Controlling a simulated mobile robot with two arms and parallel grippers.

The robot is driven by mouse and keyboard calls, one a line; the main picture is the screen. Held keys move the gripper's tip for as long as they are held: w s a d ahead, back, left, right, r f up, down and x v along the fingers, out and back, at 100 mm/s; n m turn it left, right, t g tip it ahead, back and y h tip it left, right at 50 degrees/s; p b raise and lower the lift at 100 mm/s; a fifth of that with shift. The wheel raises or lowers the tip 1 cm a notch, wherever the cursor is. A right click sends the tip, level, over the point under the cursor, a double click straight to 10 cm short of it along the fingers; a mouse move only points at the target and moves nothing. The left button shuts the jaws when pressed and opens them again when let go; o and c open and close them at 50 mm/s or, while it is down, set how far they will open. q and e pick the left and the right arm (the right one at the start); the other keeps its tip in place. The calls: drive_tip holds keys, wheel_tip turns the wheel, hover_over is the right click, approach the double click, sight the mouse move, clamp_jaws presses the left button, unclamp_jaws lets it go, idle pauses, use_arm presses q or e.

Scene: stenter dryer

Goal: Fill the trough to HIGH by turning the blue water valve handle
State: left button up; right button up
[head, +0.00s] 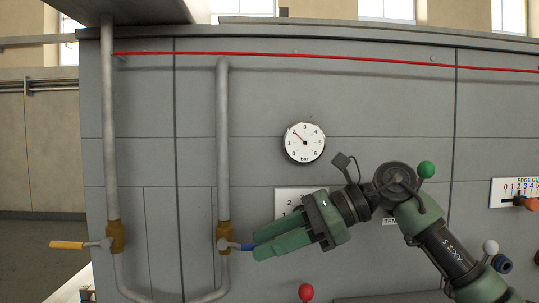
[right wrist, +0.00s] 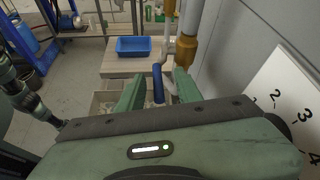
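The blue water valve handle (head: 240,246) sticks out to the right from a brass valve body (head: 223,237) on a grey vertical pipe. It lies roughly level, and its outer part is hidden by my right gripper (head: 257,244). In the right wrist view the blue handle (right wrist: 158,84) stands between the two green fingers of the right gripper (right wrist: 158,92). The fingers are open, with a gap showing on each side of the handle. My left gripper is out of view. I cannot make out the trough or a HIGH mark.
A yellow-handled valve (head: 68,245) sits on the left pipe. A pressure gauge (head: 303,143) is on the grey panel above my gripper. A red knob (head: 306,292) is below it. A blue bin (right wrist: 133,47) and a numbered white plate (right wrist: 285,105) show in the wrist view.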

wheel_tip(320, 180, up, 19)
drive_tip(key=p, duration=0.2)
drive_tip(key=shift+f, duration=0.15)
idle(0.7)
